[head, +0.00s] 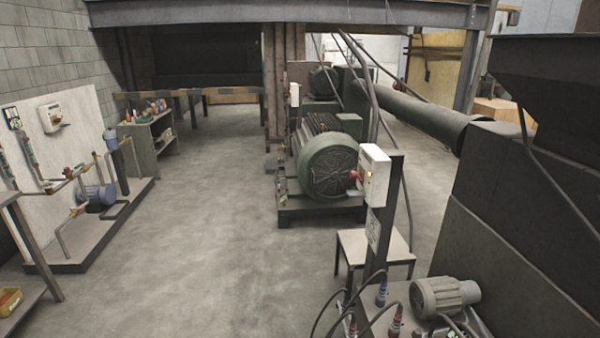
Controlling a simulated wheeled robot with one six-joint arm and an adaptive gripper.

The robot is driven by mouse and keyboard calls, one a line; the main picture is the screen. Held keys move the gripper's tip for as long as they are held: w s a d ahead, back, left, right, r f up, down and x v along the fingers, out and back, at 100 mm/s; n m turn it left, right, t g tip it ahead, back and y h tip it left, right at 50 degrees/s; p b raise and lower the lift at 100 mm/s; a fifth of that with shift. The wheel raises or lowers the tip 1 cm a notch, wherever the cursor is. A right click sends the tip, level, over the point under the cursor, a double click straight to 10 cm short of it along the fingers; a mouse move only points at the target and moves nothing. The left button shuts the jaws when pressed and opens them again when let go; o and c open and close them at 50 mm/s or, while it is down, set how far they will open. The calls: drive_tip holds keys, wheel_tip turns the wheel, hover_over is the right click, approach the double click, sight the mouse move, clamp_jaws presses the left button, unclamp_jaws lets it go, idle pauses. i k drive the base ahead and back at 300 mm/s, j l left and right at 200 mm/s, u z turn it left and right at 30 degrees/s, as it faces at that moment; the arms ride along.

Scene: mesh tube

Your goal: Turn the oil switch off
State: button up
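No label for the oil switch can be read in the head view, so I cannot tell which control it is. A white switch box (375,177) with a red knob (354,174) and a small yellow spot is mounted on a dark post right of centre. Another white control box (50,117) with a small red part is fixed to the pale panel (75,140) on the left. A smaller white box (294,95) shows farther back beside the machines. The setting of each is too small to tell. My gripper is not in view.
A large green motor (327,165) stands behind the post. A small table (352,243) and a grey motor (445,296) are near the post's foot, with cables. The concrete floor (205,235) between is clear.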

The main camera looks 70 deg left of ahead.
sight(354, 174)
drive_tip(key=u, duration=1.65)
drive_tip(key=i+j, duration=0.35)
drive_tip(key=i, duration=0.15)
drive_tip(key=i+j, duration=0.35)
drive_tip(key=i+j+u, duration=0.1)
drive_tip(key=i+j, duration=0.25)
drive_tip(key=i, duration=0.25)
